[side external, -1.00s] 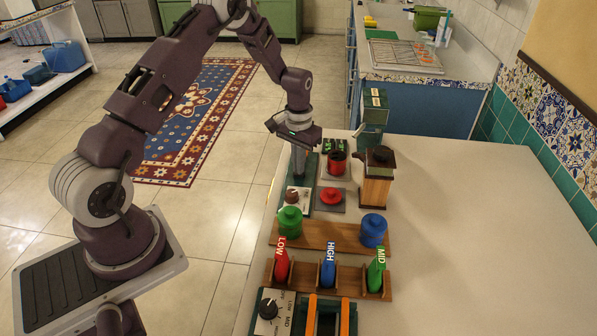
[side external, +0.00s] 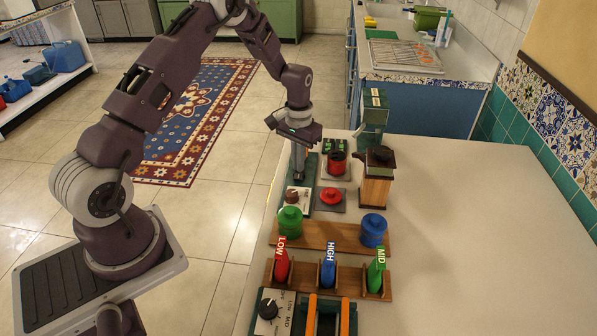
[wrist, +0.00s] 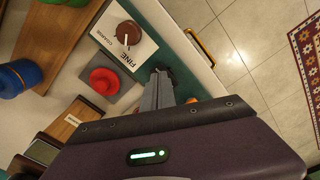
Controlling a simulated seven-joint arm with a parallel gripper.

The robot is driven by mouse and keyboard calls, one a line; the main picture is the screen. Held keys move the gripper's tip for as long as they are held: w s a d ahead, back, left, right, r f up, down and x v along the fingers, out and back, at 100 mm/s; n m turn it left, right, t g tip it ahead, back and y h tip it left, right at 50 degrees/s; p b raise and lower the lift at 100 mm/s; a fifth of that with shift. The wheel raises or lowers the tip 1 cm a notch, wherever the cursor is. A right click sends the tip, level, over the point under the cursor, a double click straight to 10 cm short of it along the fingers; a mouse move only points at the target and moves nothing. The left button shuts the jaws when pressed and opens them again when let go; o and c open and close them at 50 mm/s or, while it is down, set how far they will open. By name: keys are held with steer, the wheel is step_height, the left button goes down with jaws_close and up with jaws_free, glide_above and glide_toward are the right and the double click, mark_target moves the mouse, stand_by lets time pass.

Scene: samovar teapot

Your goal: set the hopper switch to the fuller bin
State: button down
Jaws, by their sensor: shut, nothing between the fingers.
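My gripper (side external: 299,172) points down with its fingers together and empty, over the dark green base strip at the table's left edge, just behind the brown knob. It also shows in the wrist view (wrist: 162,76). The brown knob (wrist: 129,33) sits on a white plate lettered FINE and COARSE; the fingers look apart from it. A green tower with pale labels (side external: 373,110) stands at the back, and a wooden box with a dark top (side external: 376,185) is in front of it. I cannot tell which part is the hopper switch, nor the bins' fill levels.
A red button (side external: 332,196) and a red canister (side external: 336,162) are close to the right of my gripper. Green (side external: 290,222) and blue (side external: 373,230) lidded jars stand on a wooden board. Levers marked LOW, HIGH and MID are nearer. The table's right side is clear.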

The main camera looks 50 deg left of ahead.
mark_target(299, 176)
steer(key=shift+r, duration=2.55)
